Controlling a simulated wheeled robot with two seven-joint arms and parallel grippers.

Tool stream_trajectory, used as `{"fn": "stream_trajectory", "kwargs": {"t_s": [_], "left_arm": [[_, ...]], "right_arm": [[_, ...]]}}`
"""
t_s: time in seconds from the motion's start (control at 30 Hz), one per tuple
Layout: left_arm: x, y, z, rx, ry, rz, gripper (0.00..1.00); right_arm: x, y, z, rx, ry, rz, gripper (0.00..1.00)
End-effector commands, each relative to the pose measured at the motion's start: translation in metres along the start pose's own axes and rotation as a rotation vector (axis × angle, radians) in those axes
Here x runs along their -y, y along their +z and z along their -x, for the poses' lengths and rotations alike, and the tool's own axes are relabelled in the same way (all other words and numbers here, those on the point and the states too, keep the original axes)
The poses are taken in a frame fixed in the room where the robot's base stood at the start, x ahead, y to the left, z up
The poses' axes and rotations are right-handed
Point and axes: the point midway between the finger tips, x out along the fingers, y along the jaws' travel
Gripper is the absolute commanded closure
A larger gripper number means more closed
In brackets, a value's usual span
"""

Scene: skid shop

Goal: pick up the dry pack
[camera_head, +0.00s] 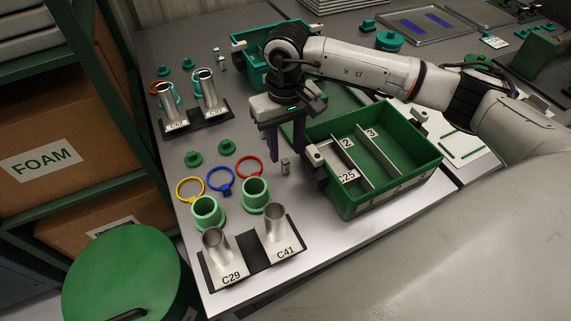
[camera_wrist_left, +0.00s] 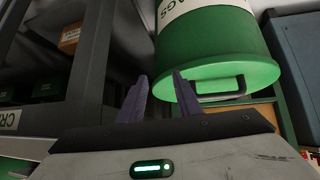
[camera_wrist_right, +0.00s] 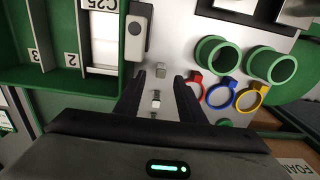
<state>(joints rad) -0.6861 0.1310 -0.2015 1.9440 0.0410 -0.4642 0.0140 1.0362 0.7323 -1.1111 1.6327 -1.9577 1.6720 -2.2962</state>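A small pale grey pack (camera_head: 285,166), which seems to be the dry pack, stands on the grey bench left of the green divided bin. My right gripper (camera_head: 284,154) is open and points down above the pack. In the right wrist view the pack (camera_wrist_right: 160,72) shows in the gap between the right fingertips (camera_wrist_right: 160,78), with space on both sides. Similar small pieces (camera_head: 222,62) stand farther back. My left gripper (camera_wrist_left: 160,82) is open and empty, facing a green drum (camera_wrist_left: 220,50); it is outside the head view.
The green bin (camera_head: 385,195) is close beside the right gripper. Red, blue and yellow rings (camera_head: 220,180), green cups (camera_head: 256,194) and metal tubes on the C29/C41 stand (camera_head: 250,262) lie left and in front. A teal bin (camera_head: 255,70) is behind.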

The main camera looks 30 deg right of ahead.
Motion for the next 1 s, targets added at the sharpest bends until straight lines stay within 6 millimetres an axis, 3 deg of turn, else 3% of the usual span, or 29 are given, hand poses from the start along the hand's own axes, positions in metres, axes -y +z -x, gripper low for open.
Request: {"fn": "stream_trajectory", "kwargs": {"t_s": [0.33, 0.63, 0.83, 1.0], "left_arm": [[0.002, -0.003, 0.004, 0.001, -0.004, 0.002, 0.69], [0.002, -0.003, 0.004, 0.0, -0.004, 0.002, 0.69], [0.002, -0.003, 0.004, 0.001, -0.005, 0.002, 0.69], [0.003, -0.002, 0.004, 0.001, -0.005, 0.002, 0.69]], "right_arm": [[0.001, 0.001, -0.046, 0.003, -0.002, -0.001, 0.64], [0.001, 0.0, -0.051, 0.0, -0.002, -0.001, 0.64], [0.001, 0.0, -0.051, 0.001, -0.002, -0.001, 0.98], [0.001, 0.0, -0.051, 0.0, -0.002, -0.001, 1.0]]}}
